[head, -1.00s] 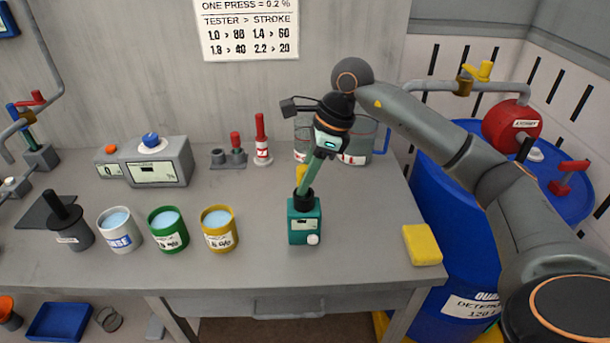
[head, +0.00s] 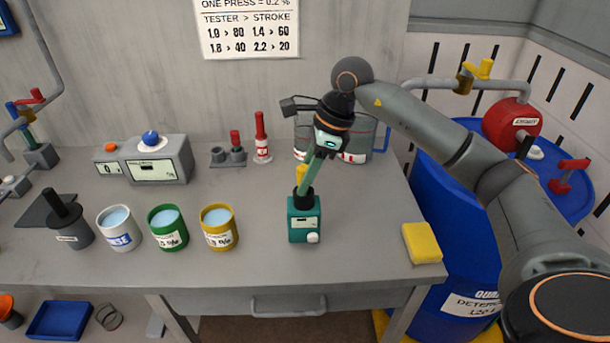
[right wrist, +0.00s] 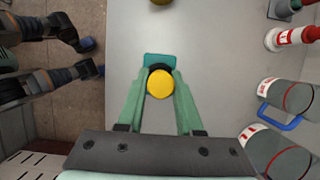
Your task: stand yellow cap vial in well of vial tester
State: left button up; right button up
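The vial tester (head: 304,224) is a small teal box with a display, a white knob and a dark round collar around its well on top. It stands on the bench, right of the cups. The vial's yellow cap (right wrist: 160,83) sits between the fingers of my right gripper (right wrist: 160,72), directly over the dark collar. In the head view the cap (head: 301,172) shows partly behind the green fingers, which point down to the collar. The fingers appear closed on the vial. Its lower body is hidden, so how deep it sits in the well cannot be told. My left gripper is out of view.
White, green and yellow cups (head: 219,228) of liquid stand left of the tester. A yellow block (head: 422,244) lies near the right bench edge. Glass jars (head: 357,150) with a blue handle and a red-white bottle (head: 262,140) stand behind. The bench around the tester is clear.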

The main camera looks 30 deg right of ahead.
jog(key=o, duration=0.4)
jog(key=shift+o, duration=0.2)
jog(key=v, duration=1.2)
jog(key=shift+r, duration=0.3)
